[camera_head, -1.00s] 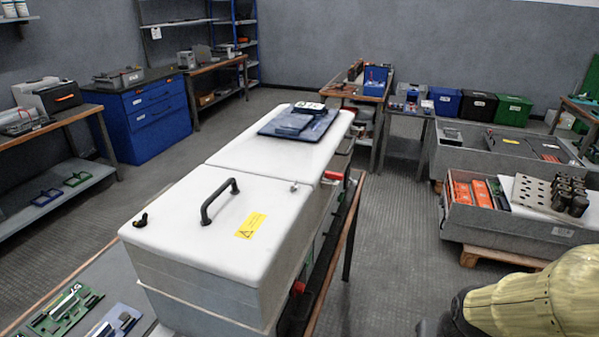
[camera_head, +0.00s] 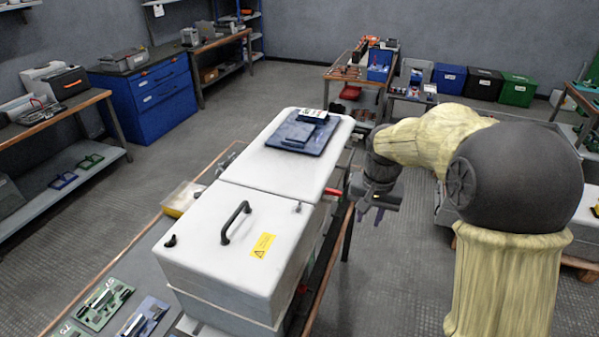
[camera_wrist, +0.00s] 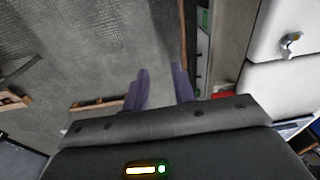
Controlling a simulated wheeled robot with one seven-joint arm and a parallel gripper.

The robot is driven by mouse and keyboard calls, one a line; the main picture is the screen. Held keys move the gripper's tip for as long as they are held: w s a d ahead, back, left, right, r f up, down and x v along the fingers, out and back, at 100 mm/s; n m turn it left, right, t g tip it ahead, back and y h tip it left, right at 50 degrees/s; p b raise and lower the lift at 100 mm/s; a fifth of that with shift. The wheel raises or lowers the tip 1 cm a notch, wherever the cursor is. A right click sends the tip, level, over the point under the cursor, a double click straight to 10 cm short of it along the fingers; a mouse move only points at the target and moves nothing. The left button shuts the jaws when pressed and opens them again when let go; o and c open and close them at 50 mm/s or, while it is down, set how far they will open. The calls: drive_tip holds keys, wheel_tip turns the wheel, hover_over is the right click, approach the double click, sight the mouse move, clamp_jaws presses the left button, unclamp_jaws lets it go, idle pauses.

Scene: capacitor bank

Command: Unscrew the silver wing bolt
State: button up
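The silver wing bolt (camera_head: 298,207) stands on the right edge of the front white lid (camera_head: 215,262), near the seam with the rear lid. In the wrist view, the silver wing bolt (camera_wrist: 291,42) shows at the upper right on the white lid. My gripper (camera_head: 371,215) hangs to the right of the white box, apart from it, fingers pointing down. In the wrist view, the two purple fingers of my gripper (camera_wrist: 162,74) stand apart with nothing between them. A black wing bolt (camera_head: 170,241) sits at the lid's left corner.
The front lid has a dark handle (camera_head: 235,222) and a yellow warning label (camera_head: 262,245). A blue tray (camera_head: 300,134) lies on the rear lid (camera_head: 270,168). A red part (camera_head: 333,191) sticks out beside the box.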

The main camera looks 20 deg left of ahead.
drive_tip(key=w+a+r+p, duration=0.3)
drive_tip(key=a+r+p, duration=0.3)
drive_tip(key=a+r, duration=0.3)
wheel_tip(320, 180, up, 7)
drive_tip(key=g+p, duration=0.1)
drive_tip(key=p, duration=0.6)
hover_over(298, 206)
drive_tip(key=w, duration=0.1)
drive_tip(key=shift+w+d+m+b, duration=0.1)
drive_tip(key=shift+w+m+b, duration=0.1)
drive_tip(key=shift+m+b, duration=0.1)
drive_tip(key=shift+f, duration=0.15)
wheel_tip(298, 206, down, 17)
drive_tip(key=p, duration=0.5)
drive_tip(key=shift+f, duration=0.1)
clamp_jaws()
